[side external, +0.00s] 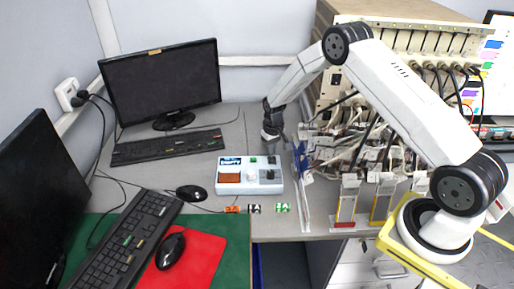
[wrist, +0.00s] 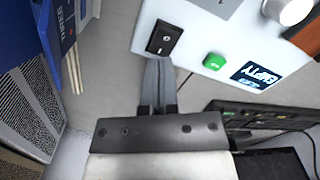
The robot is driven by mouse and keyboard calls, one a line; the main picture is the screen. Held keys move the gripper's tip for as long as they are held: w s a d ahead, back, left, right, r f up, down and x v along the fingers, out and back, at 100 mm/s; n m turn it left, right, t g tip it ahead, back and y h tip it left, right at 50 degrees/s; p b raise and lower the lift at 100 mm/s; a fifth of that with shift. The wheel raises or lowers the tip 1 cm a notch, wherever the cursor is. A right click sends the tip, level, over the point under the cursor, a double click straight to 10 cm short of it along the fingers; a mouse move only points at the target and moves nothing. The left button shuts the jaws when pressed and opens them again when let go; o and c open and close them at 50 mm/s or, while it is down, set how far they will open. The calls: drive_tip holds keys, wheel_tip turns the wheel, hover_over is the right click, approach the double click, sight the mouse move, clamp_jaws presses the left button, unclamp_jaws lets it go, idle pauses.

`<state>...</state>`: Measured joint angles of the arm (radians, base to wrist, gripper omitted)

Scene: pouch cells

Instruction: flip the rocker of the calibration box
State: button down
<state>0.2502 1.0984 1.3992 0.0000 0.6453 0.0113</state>
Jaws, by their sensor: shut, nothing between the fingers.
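The calibration box (side external: 234,188) is a white and blue case on the grey desk, with a dark display, a green button (wrist: 214,61), a white knob and a brown pad. Its black rocker (wrist: 163,38) sits near the box's corner in the wrist view, with a small white mark on it. My gripper (wrist: 158,66) is shut and empty, its fingertips close to the rocker's near edge. I cannot tell whether they touch it. In the side view my gripper (side external: 274,140) hangs just behind the box's back right corner. Which way the rocker is tilted is unclear.
A keyboard (side external: 168,147) and monitor (side external: 160,80) stand behind and left of the box. A mouse (side external: 191,193) lies to its left. Small orange, black and green pieces (side external: 256,209) lie in front. Blue upright boards (side external: 300,170) and a cabled rack stand close on the right.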

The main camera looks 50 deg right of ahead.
sight(272, 159)
drive_tip(key=shift+r, duration=2.6)
drive_tip(key=s+a+r+n+t, duration=0.1)
drive_tip(key=s+a+r+n, duration=0.1)
drive_tip(key=s+a+r, duration=0.9)
drive_tip(key=s, duration=0.5)
drive_tip(key=s+a+r+n+t, duration=0.1)
drive_tip(key=s+a+r, duration=0.1)
drive_tip(key=s, duration=0.4)
drive_tip(key=shift+s+r+t, duration=0.3)
drive_tip(key=shift+s+r, duration=0.05)
